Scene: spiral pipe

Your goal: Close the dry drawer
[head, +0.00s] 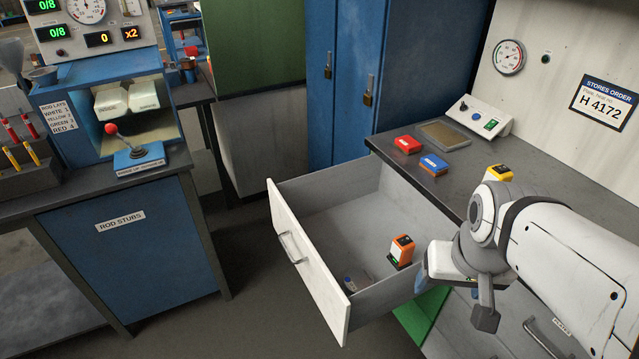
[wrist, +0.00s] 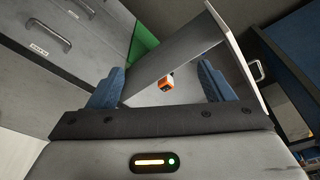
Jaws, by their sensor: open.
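A grey drawer with a white front (head: 309,266) stands pulled far out of the bench in the head view; no label on it can be read. Its bar handle (head: 290,247) faces left. An orange and black box (head: 401,251) stands inside, and a small flat grey item (head: 356,283) lies near the front. My gripper (wrist: 161,78) is open and empty, its blue fingers apart. The wrist view shows the drawer's front (wrist: 235,50), handle (wrist: 257,70) and the orange box (wrist: 167,82) beyond the fingers.
The bench top (head: 459,178) carries a red box (head: 407,145), a blue box (head: 433,163), a yellow box (head: 499,173), a tray and a button panel. Another handle (head: 545,338) shows below. The ROD STUBS bench (head: 130,255) stands left, with open floor between.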

